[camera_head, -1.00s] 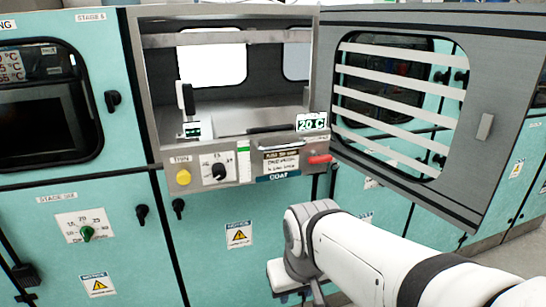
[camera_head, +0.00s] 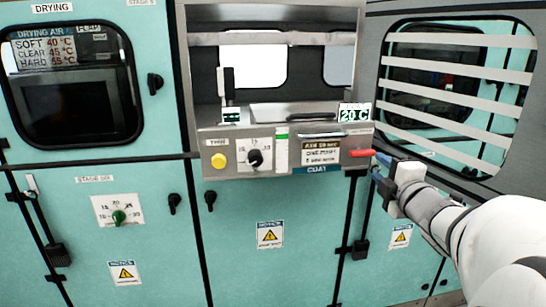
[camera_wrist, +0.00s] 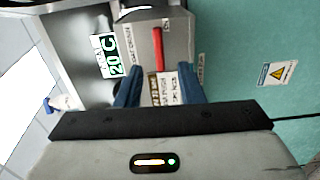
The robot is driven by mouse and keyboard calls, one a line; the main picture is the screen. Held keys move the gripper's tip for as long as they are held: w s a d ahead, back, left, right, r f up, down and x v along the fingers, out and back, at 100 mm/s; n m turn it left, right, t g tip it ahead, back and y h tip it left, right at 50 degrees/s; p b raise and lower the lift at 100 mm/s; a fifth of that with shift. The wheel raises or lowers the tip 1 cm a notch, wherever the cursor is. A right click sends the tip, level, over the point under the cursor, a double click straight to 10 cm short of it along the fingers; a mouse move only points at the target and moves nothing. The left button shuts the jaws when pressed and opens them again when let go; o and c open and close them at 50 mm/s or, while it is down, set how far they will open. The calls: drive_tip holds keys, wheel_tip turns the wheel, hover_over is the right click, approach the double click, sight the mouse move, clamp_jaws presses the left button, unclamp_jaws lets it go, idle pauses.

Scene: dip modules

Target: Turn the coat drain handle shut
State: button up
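The coat drain handle (camera_head: 361,153) is a short red bar on the right end of the steel front panel of the COAT unit (camera_head: 215,134). It points sideways to the right in the head view. In the wrist view the red handle (camera_wrist: 158,48) lies just beyond the fingertips, lined up with the gap between them. My gripper (camera_head: 377,170) has blue fingers and is just right of and below the handle. In the wrist view my gripper (camera_wrist: 158,82) is open, with labels showing between its fingers. I see no clear contact with the handle.
The panel also carries a yellow button (camera_head: 219,161), a black dial (camera_head: 255,158) and a 20 C display (camera_head: 354,113). Teal cabinets fill the left and the area below.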

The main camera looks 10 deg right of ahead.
sight(365, 155)
drive_tip(key=w, duration=0.7)
drive_tip(key=shift+w+a, duration=0.2)
drive_tip(key=shift+w, duration=0.15)
clamp_jaws()
